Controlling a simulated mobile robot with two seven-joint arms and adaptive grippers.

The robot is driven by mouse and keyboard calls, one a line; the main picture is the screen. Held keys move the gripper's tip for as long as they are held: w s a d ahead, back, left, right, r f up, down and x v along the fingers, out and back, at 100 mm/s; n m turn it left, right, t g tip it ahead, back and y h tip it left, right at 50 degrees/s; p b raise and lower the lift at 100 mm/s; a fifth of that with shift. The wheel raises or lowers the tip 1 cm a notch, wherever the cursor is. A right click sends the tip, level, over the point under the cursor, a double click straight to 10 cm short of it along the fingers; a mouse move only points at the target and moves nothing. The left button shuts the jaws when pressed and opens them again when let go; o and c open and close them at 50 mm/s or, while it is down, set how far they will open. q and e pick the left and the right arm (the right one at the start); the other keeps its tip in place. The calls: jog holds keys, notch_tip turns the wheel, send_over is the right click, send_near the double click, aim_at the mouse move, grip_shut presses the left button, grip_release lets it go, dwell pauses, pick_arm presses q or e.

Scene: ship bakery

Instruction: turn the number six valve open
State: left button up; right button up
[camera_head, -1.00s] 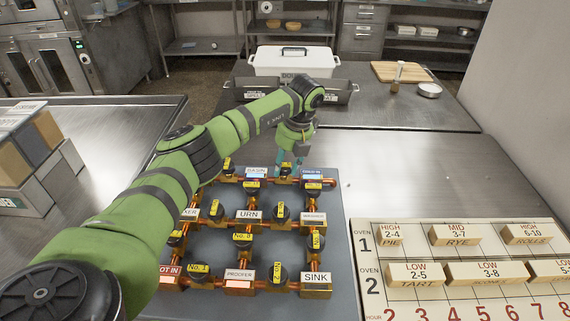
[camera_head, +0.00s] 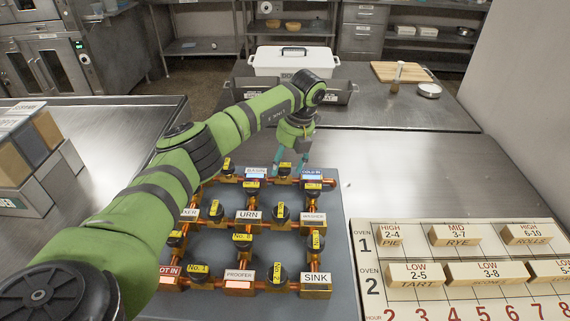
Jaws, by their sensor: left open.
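The pipe board (camera_head: 346,277) lies on the counter with copper pipes and several black valve knobs with yellow number tags. My left gripper (camera_head: 291,160) is at the board's far edge, pointing down, with its teal fingers apart. It is just above or around a black valve (camera_head: 284,171) between the BASIN block (camera_head: 256,171) and the COLD IN block (camera_head: 312,172). I cannot tell whether the fingers touch it. That valve's number is too small to read, so I cannot tell which valve is number six. The valve tagged No. 2 (camera_head: 278,275) is near the front. My right gripper is not in view.
An oven schedule board (camera_head: 480,295) with wooden blocks lies at right. A white lidded box (camera_head: 292,60) and dark trays stand behind the arm. A cutting board (camera_head: 402,72) is at the back right. Bare steel counter (camera_head: 400,165) lies right of my gripper.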

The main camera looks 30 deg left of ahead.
pick_arm(q)
jog(key=s+v, duration=0.1)
jog(key=v, duration=0.9)
jog(key=shift+w+r, duration=0.4)
jog(key=shift+w, duration=0.1)
jog(key=shift+d, duration=0.15)
